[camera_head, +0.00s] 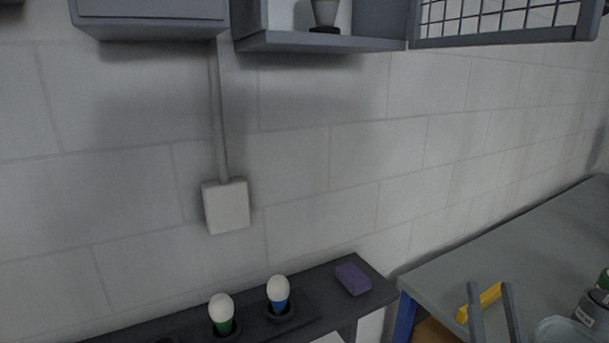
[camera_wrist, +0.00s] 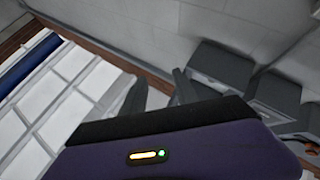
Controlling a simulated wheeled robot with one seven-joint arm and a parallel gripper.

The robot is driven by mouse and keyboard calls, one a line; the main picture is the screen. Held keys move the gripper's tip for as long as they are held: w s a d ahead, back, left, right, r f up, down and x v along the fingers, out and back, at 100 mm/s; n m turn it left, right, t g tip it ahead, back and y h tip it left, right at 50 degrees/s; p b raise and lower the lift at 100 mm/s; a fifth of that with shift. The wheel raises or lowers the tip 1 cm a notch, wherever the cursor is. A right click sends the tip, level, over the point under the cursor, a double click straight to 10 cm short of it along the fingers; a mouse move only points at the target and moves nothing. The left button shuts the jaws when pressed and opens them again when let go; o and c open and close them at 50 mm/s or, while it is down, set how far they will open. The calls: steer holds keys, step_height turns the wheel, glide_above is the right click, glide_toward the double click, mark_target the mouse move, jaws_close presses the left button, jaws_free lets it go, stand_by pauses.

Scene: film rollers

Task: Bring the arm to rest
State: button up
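My gripper (camera_wrist: 160,82) shows in the wrist view. Its two dark grey fingers stand apart with nothing between them, above a purple and black housing with a small lit strip. The fingers point toward the foot of a pale wall and are clear of any object. In the head view I cannot tell whether two grey prongs (camera_head: 493,310) at the lower right are part of my gripper. The rest of my arm is not clearly visible.
A dark shelf (camera_head: 372,286) holds a green roller (camera_head: 222,314), a blue roller (camera_head: 279,295), both white-topped, and a purple block (camera_head: 352,279). A grey table (camera_head: 540,240) at right bears a yellow piece (camera_head: 482,301). Grey boxes (camera_wrist: 222,66) stand right of my fingers.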

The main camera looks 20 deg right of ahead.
steer(key=s+a+f+n+g+y, duration=0.2)
steer(key=s+a+f+g+y, duration=0.2)
steer(key=s+a+f, duration=0.5)
steer(key=s+a+f+n+g+y+b, duration=0.1)
steer(key=s+a+f+g+y, duration=0.2)
steer(key=s+a+f+y, duration=0.4)
steer(key=s+a+f, duration=0.3)
steer(key=s+f, duration=0.1)
steer(key=s, duration=0.4)
steer(key=shift+a+n+g+y, duration=0.25)
steer(key=shift+n+g+y, duration=0.05)
steer(key=shift+n+g, duration=0.1)
steer(key=shift+s, duration=0.1)
